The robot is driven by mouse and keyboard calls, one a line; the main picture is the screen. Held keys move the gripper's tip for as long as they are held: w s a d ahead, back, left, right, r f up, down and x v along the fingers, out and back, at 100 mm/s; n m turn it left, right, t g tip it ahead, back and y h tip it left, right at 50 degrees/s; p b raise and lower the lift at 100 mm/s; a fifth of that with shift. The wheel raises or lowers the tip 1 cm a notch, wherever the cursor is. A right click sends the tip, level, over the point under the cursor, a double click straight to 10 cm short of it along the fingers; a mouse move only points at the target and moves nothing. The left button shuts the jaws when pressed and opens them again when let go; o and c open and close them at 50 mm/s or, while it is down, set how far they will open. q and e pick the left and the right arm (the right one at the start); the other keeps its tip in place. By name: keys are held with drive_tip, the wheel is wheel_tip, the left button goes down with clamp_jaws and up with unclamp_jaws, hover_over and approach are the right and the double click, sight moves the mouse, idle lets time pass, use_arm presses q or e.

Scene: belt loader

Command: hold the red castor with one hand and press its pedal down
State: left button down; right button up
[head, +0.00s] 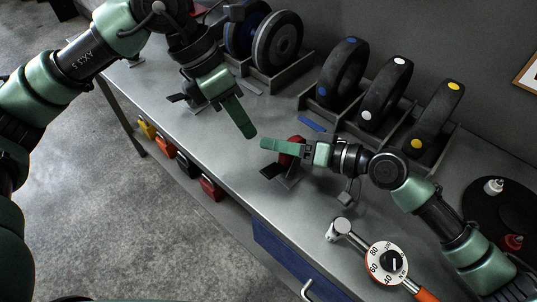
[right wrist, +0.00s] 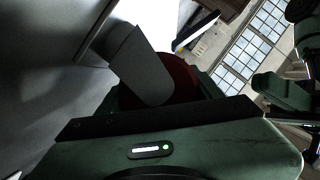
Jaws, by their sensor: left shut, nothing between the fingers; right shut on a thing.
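The red castor (head: 288,160) stands on the grey bench near its front edge, its red wheel partly hidden by my right gripper. My right gripper (head: 283,148) comes in from the right and is shut on the castor. In the right wrist view the dark red wheel (right wrist: 185,80) shows between the fingers, behind a grey metal part (right wrist: 147,68). My left gripper (head: 248,130) is shut and empty, pointing down just left of the castor and apart from it. The castor's pedal cannot be made out clearly.
Wheels with blue (head: 343,75), white (head: 386,92) and yellow (head: 433,120) marks stand in a rack behind. A torque wrench (head: 388,262) lies at the front right. A dark round tray (head: 480,205) holds small bottles. Small coloured bins (head: 186,166) hang below the front edge.

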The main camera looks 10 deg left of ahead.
use_arm(q)
drive_tip(key=w+d+r+n+g+y, duration=0.1)
drive_tip(key=r+n, duration=0.1)
drive_tip(key=n, duration=0.9)
drive_tip(key=w+d+r+n+g+y, duration=0.1)
drive_tip(key=d+r+n+y, duration=0.1)
drive_tip(key=n, duration=0.9)
drive_tip(key=shift+w+d+r+g, duration=0.25)
drive_tip(key=shift+r+g, duration=0.05)
drive_tip(key=shift+r, duration=0.3)
approach(270, 173)
drive_tip(key=x, duration=0.5)
drive_tip(key=shift+d, duration=0.25)
drive_tip(key=shift+s+a+f, duration=0.1)
drive_tip(key=shift+s+f, duration=0.05)
drive_tip(key=shift+f, duration=0.5)
